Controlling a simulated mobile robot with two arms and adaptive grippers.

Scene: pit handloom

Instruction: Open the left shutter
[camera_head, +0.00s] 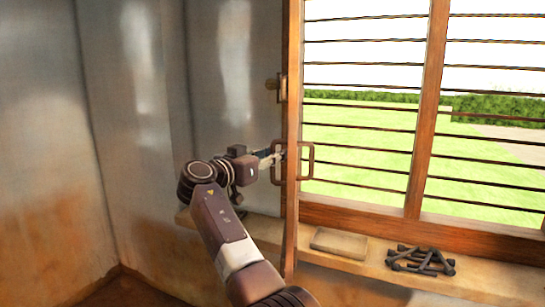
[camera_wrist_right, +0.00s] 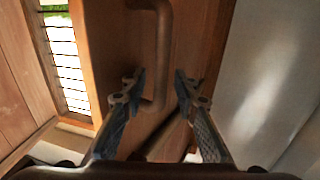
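The wooden left shutter (camera_head: 291,220) stands nearly edge-on to the head camera, swung out from the window at its left side. A brown loop handle (camera_head: 308,161) shows on its right face, and another loop shows on the other side. My right gripper (camera_head: 277,153) is at the shutter's left side, by the handle there. In the right wrist view the gripper (camera_wrist_right: 158,88) is open, its fingers well apart. A handle bar (camera_wrist_right: 164,45) runs down between them, closer to the left finger. I cannot tell whether the finger touches it. My left gripper is out of view.
The barred window (camera_head: 365,100) opens onto grass. On the sill below lie a flat tan block (camera_head: 339,243) and a dark lattice-like object (camera_head: 420,260). A latch (camera_head: 281,88) sits higher on the shutter. A grey wall (camera_head: 140,90) stands at the left.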

